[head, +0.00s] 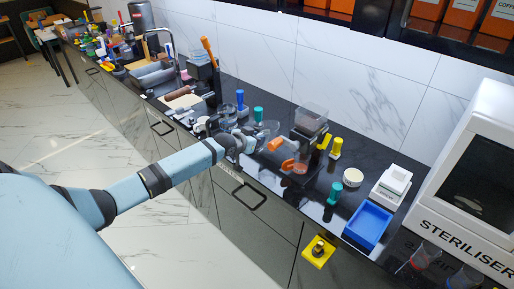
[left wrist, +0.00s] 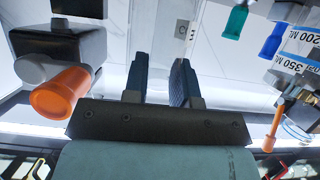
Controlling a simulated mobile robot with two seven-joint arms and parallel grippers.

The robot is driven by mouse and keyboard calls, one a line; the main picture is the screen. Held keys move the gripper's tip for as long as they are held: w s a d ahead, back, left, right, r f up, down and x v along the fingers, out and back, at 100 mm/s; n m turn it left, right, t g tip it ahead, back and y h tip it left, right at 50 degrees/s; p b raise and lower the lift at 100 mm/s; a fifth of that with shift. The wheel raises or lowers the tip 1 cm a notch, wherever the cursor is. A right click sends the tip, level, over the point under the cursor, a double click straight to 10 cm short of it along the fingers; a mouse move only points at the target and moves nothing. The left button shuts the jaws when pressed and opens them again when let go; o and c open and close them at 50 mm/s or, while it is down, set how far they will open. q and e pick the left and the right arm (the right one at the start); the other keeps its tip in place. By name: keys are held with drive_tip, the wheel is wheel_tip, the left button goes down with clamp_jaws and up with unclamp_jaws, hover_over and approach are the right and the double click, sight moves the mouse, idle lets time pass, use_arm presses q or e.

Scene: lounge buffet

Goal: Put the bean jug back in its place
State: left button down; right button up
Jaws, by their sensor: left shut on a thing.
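My left gripper (head: 247,142) reaches over the black counter from the left and is shut on a clear jug (head: 268,129), which I take for the bean jug. The jug is see-through and small in the head view, so its contents and tilt are hard to tell. In the left wrist view the two dark fingers (left wrist: 161,84) stand close together, and the jug between them barely shows. The jug's resting place is not clearly marked in these views. My right gripper is not in view.
The grinder with a clear hopper (head: 311,118) stands right of the gripper, with orange parts (head: 278,145) beside it. A teal tamper-like tool (head: 258,113) stands close behind. A blue tray (head: 368,225), a white scale (head: 391,185) and the steriliser (head: 475,165) are further right.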

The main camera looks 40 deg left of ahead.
use_arm(q)
drive_tip(key=shift+f, duration=2.4)
drive_tip(key=shift+f, duration=0.2)
drive_tip(key=c, duration=0.9)
unclamp_jaws()
drive_tip(key=shift+r, duration=0.2)
drive_tip(key=d+v, duration=0.1)
drive_tip(key=v, duration=1.1)
drive_tip(key=s+d+f+m+g+h, duration=0.1)
drive_tip(key=s+d+f, duration=0.9)
drive_tip(key=d, duration=0.2)
drive_tip(key=shift+m+g+h, duration=0.6)
drive_tip(key=shift+g, duration=0.1)
drive_tip(key=s+d+f, duration=0.1)
drive_tip(key=s+d, duration=0.4)
drive_tip(key=d, duration=0.1)
drive_tip(key=s+d, duration=0.5)
drive_tip(key=d, duration=0.1)
drive_tip(key=s+d+f, duration=0.1)
drive_tip(key=s+d, duration=0.4)
drive_tip(key=d, duration=0.1)
drive_tip(key=shift+s+d+f, duration=0.25)
drive_tip(key=shift+f, duration=0.15)
